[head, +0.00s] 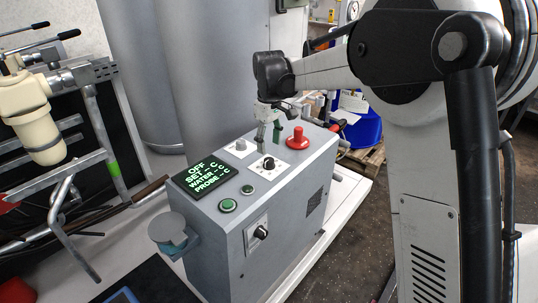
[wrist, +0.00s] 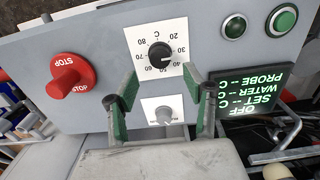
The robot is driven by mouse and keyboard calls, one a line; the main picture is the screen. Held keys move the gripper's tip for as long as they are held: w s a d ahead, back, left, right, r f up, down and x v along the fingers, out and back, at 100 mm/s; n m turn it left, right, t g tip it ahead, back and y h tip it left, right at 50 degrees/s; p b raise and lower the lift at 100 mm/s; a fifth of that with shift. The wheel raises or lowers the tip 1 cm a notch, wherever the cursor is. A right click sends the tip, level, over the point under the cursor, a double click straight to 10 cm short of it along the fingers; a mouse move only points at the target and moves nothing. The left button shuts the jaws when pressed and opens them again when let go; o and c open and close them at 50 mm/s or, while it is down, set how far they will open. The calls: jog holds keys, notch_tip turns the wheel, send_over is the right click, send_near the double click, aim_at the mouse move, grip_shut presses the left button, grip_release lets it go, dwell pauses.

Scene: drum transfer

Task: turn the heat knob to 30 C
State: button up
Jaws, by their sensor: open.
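The heat knob (wrist: 159,55) is black and sits on a white plate with a scale from 20 to 80 C, seen upside down in the wrist view. A small light mark shows on its upper right; I cannot read its exact setting. In the head view the knob (head: 268,163) is on top of the grey control box. My gripper (head: 268,138) points down above the box, near the knob. In the wrist view its two green-padded fingers (wrist: 160,80) are apart, with the knob just beyond the gap between their tips. Nothing is held.
The display (head: 203,174) reads OFF, with dashes for SET, WATER and PROBE. A red STOP button (wrist: 70,83) and a small grey knob (wrist: 163,114) are close to the fingers. Two green buttons (wrist: 284,18) stand beside the display. Another black knob (head: 261,232) is on the box's front.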

aim_at(270, 160)
jog(key=shift+r, duration=2.55)
jog(key=s+d+r+m+t, duration=0.2)
jog(key=s+d+r+m, duration=0.15)
jog(key=s+d, duration=0.45)
jog(key=s+d+r+m+t, duration=0.15)
jog(key=s+d+r, duration=0.3)
jog(key=s, duration=0.45)
jog(key=s+d+f+m+t, duration=0.2)
jog(key=s+d+f, duration=0.2)
jog(key=s, duration=0.5)
jog(key=s+d+f+m+t, duration=0.1)
jog(key=s+d+f+m, duration=0.2)
jog(key=s, duration=0.6)
jog(key=shift+s+d+f+t, duration=0.2)
jog(key=shift+d+f+t, duration=0.15)
jog(key=shift+d+f, duration=0.25)
